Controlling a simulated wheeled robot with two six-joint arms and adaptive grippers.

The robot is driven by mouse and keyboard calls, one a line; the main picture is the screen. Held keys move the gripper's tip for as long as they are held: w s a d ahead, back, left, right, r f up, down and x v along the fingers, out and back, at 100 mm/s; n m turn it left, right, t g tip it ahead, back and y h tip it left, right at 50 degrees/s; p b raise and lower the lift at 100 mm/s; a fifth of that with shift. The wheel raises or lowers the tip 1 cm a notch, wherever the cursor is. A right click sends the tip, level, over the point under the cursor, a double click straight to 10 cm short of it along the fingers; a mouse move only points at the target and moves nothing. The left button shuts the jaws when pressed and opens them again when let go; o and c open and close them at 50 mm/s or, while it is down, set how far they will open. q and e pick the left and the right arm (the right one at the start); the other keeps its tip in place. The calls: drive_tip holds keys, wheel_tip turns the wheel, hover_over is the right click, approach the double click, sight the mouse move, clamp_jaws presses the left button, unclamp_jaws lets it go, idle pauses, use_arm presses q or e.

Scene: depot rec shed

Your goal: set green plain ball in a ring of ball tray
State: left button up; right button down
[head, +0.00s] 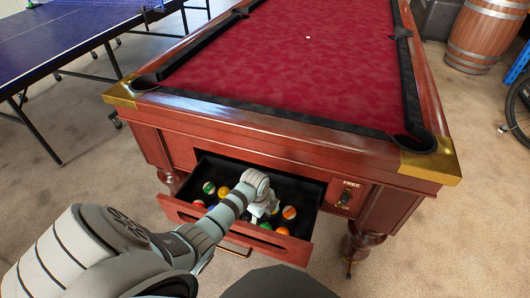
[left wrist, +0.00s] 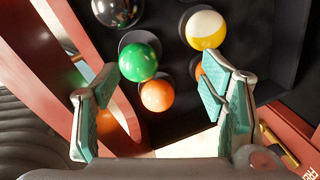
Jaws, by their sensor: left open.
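The green plain ball (left wrist: 139,62) lies in the open drawer under the pool table, with a dark round shape beside it. An orange ball (left wrist: 158,95) sits close below it in the left wrist view. My left gripper (left wrist: 158,86) is open, its teal-padded fingers apart on either side of the orange ball, nothing gripped. In the head view my left gripper (head: 262,208) reaches into the ball tray (head: 295,247), hiding some balls. A green ball (head: 209,188) with a pale patch shows at the left there. My right gripper is out of view.
A yellow-and-white ball (left wrist: 205,29) and a black ball (left wrist: 117,10) lie near the green one. Several other balls are in the drawer. The pool table (head: 310,130) overhangs the drawer's back. A blue table-tennis table (head: 60,40) stands at the left.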

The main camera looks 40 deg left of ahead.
use_arm(q)
wheel_tip(320, 180, up, 10)
idle(0.5)
